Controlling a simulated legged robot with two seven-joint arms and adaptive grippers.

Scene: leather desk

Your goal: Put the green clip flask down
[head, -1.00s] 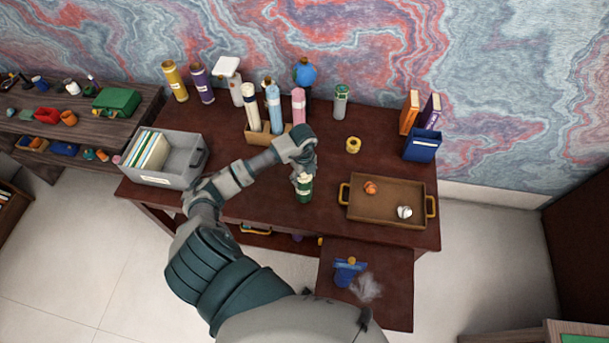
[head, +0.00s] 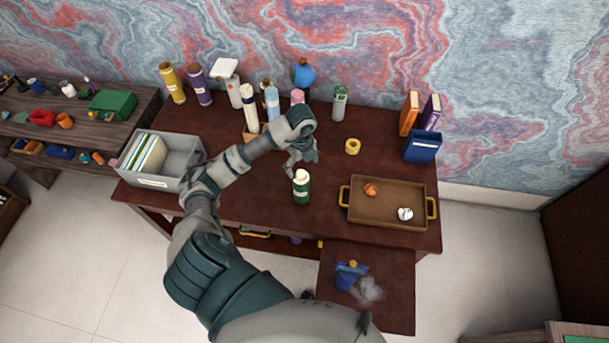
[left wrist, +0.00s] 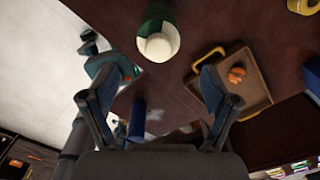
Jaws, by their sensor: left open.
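The green clip flask (head: 301,188), dark green with a pale top and a light label, stands upright on the dark red-brown desk (head: 260,195), left of the tray. In the left wrist view the flask (left wrist: 158,38) shows its round pale top, beyond the fingers and apart from them. My left gripper (head: 294,166) is open and empty, just behind and above the flask in the head view. Its two spread fingers (left wrist: 160,90) show in the left wrist view with nothing between them. My right gripper is not in view.
A brown tray (head: 388,218) with yellow handles stands right of the flask and holds an orange thing and a silvery one. A yellow ring (head: 352,146) lies behind it. Several bottles stand at the back. A grey file box (head: 190,160) is at the left.

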